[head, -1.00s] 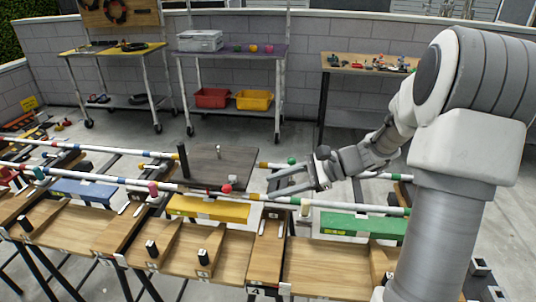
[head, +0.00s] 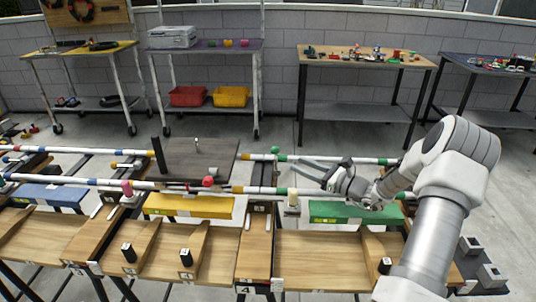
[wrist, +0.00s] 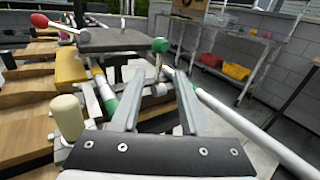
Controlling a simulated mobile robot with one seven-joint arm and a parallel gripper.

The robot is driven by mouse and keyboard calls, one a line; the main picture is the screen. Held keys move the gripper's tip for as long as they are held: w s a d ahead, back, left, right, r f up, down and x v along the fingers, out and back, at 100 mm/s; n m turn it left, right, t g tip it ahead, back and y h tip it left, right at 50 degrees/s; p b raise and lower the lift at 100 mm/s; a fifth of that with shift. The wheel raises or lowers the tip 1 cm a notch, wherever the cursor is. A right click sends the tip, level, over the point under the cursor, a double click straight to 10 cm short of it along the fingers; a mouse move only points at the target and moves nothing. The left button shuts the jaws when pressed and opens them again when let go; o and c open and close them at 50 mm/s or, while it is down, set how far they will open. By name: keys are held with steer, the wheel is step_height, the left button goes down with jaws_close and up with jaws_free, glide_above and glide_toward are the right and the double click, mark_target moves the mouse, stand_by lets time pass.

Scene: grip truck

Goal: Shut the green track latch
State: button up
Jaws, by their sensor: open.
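A green ball knob (head: 275,151) stands by the far rail in the head view, and shows just beyond my fingertips in the wrist view (wrist: 160,45). I cannot tell for sure that it belongs to the green latch. A green block (head: 350,213) lies under the near rail. My gripper (head: 298,168) is open and empty over the track, its fingers (wrist: 154,85) pointing towards the green knob, apparently apart from it.
A dark plate (head: 195,160) lies across the rails to the left, with a red ball knob (head: 208,182) at its near corner. A yellow block (head: 188,205) sits beside it. Wooden boards (head: 320,258) lie in front. Shelves (head: 205,45) and a table (head: 368,58) stand far behind.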

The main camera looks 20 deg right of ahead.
mark_target(276, 160)
steer(key=b+x, duration=0.2)
steer(key=x, duration=1.1)
steer(key=shift+a, duration=0.2)
steer(key=shift+w, duration=0.1)
jaws_close()
steer(key=shift+r, duration=0.1)
